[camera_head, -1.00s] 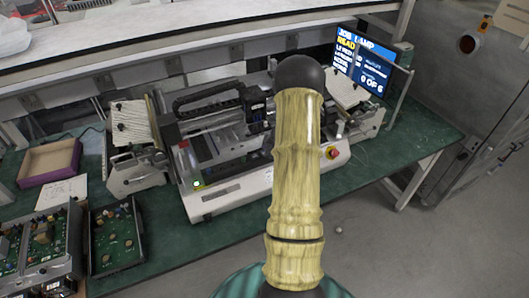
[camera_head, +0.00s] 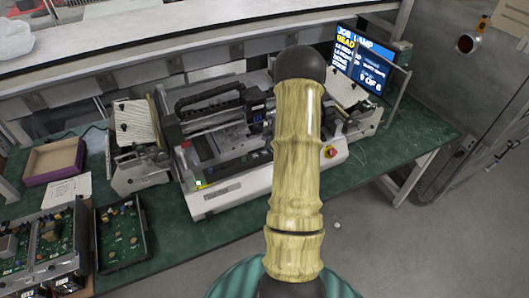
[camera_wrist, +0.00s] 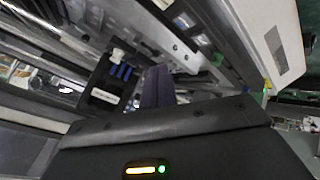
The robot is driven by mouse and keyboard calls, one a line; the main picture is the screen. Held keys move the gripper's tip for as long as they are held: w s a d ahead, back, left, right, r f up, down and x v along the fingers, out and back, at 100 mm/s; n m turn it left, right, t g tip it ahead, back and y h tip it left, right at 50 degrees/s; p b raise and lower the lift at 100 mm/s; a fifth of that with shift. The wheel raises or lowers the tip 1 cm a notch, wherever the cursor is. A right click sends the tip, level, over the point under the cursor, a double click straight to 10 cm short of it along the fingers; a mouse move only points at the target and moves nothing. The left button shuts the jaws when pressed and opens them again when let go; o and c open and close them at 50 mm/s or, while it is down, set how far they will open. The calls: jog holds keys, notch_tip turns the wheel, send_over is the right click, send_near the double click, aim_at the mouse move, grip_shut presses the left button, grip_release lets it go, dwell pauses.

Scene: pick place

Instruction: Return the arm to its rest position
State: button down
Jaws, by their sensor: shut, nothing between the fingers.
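My arm (camera_head: 297,150), with pale wood-like links and black joints, rises through the middle of the head view. In that view I cannot make out my gripper. In the wrist view my gripper (camera_wrist: 158,86) shows as dark purplish fingers beyond the black wrist housing. The fingers are together, and nothing shows held between them. Behind them is blurred machinery, tilted in the picture. I cannot tell the distance from the fingers to it.
A grey-white bench machine (camera_head: 235,192) with a black handle and a red knob stands on the green table (camera_head: 175,238). Circuit-board trays (camera_head: 120,238) and an open box (camera_head: 52,160) lie at left. A screen (camera_head: 361,62) stands at right. Open floor shows at lower right.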

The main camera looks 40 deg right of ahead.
dwell(0.3)
jog(key=shift+w+a+r, duration=0.15)
jog(key=shift+a+r, duration=0.05)
jog(key=shift+r, duration=0.05)
jog(key=s+a+r+m+g+h+b, duration=0.1)
jog(key=a+r+m, duration=0.1)
jog(key=a+r, duration=0.45)
jog(key=s+a+r+m+g+h, duration=0.1)
jog(key=a+r+m, duration=0.2)
jog(key=a, duration=0.6)
jog(key=s+a+r+m+g+y, duration=0.2)
jog(key=s+a+m+g, duration=0.1)
jog(key=s+a, duration=1.4)
jog(key=shift+s+a+r+m+g+b, duration=0.25)
jog(key=shift+a+r+g+b, duration=0.2)
jog(key=shift+g, duration=0.35)
jog(key=shift+w, duration=0.1)
